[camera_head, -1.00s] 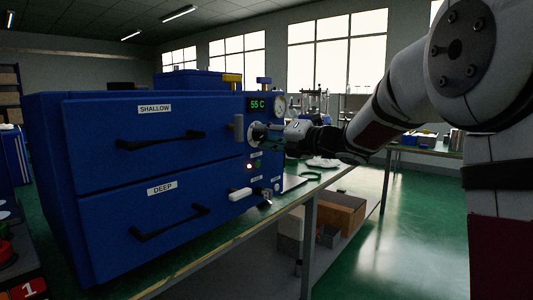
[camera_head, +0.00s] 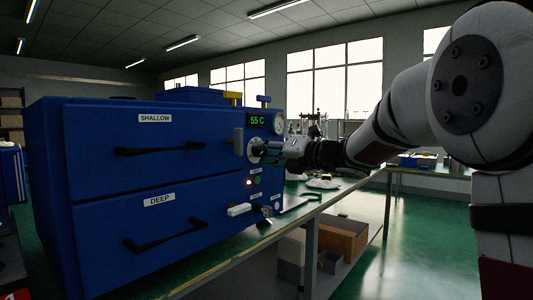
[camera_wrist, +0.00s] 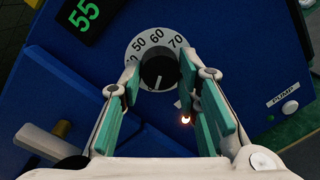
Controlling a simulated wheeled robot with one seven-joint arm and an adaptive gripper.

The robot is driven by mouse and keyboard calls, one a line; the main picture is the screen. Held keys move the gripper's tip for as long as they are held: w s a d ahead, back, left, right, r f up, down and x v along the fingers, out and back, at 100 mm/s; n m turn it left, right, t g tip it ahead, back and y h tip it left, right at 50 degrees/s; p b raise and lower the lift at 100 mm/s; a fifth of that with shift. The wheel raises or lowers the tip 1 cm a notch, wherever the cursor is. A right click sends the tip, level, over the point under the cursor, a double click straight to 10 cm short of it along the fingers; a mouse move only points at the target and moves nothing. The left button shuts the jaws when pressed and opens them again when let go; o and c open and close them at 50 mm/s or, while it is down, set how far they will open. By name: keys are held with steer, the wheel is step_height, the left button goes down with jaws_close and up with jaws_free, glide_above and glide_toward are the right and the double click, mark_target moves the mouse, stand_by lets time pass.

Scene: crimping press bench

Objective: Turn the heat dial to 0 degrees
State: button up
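The heat dial is on the front of the blue press cabinet. In the wrist view its black knob (camera_wrist: 159,72) sits in a white ring (camera_wrist: 158,38) marked 50, 60 and 70. A green display (camera_head: 257,121) above it reads 55 C. My gripper (camera_wrist: 160,78) is open, with one green-padded finger on each side of the knob. A small gap shows at the left finger; I cannot tell whether the right finger touches. In the head view my gripper (camera_head: 268,150) is right at the dial plate (camera_head: 254,149), which it partly hides.
A grey bar (camera_head: 238,141) juts out left of the dial. Drawers labelled SHALLOW (camera_head: 155,118) and DEEP (camera_head: 159,200) fill the left side. A PUMP label (camera_wrist: 283,95) is at right.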

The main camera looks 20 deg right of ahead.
steer(key=o, duration=0.3)
steer(key=shift+o, duration=0.2)
steer(key=shift+s+d, duration=0.1)
steer(key=v, duration=1.1)
steer(key=shift+s+d, duration=0.2)
steer(key=shift+s, duration=0.15)
